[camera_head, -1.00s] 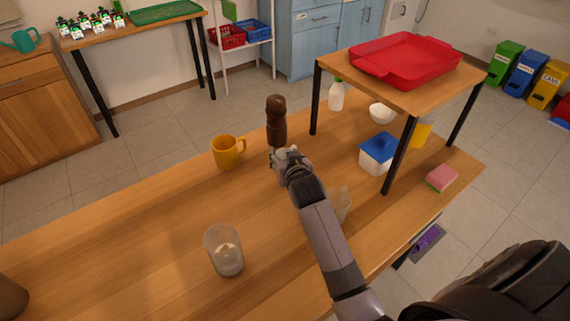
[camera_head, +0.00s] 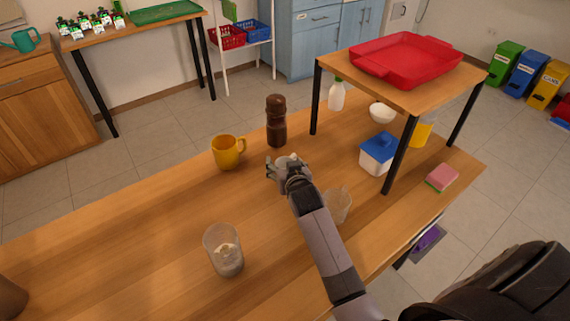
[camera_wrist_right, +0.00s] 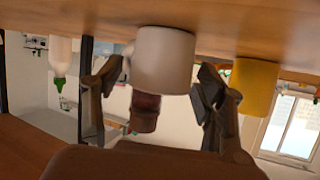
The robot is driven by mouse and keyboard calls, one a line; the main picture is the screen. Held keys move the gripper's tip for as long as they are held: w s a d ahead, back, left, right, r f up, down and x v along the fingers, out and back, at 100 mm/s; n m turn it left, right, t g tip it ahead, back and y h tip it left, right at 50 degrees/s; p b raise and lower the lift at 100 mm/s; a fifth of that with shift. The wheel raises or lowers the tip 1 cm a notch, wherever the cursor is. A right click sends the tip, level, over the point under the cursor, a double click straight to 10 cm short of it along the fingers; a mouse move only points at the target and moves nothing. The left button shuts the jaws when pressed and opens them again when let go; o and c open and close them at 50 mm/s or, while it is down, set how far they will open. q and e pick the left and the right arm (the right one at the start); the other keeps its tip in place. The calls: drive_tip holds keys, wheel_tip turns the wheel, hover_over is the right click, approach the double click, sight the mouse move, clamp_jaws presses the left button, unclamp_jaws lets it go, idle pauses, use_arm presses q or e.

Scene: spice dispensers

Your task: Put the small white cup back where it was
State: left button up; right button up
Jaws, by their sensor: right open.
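The small white cup (camera_wrist_right: 163,60) stands on the wooden table, which runs along the top of the inverted right wrist view. My right gripper (camera_wrist_right: 160,92) is open, with one finger on each side of the cup and visible gaps between. In the head view, only a bit of the white cup (camera_head: 289,160) shows past my right gripper (camera_head: 286,168). It is in front of the brown pepper mill (camera_head: 276,121) and right of the yellow mug (camera_head: 228,152). My left gripper is not in view.
A clear container with pale contents (camera_head: 224,250) stands front left, and another clear container (camera_head: 338,205) is close beside my right arm. The raised shelf (camera_head: 398,91) with a red tray (camera_head: 405,60) stands right. A blue-lidded box (camera_head: 377,153) is under it. Table left of the mug is clear.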

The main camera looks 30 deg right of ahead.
drive_tip(key=shift+r, duration=0.1)
drive_tip(key=shift+s+r, duration=0.1)
drive_tip(key=shift+s, duration=0.05)
drive_tip(key=v, duration=1.1)
drive_tip(key=shift+s+a+r, duration=0.15)
drive_tip(key=shift+s, duration=0.15)
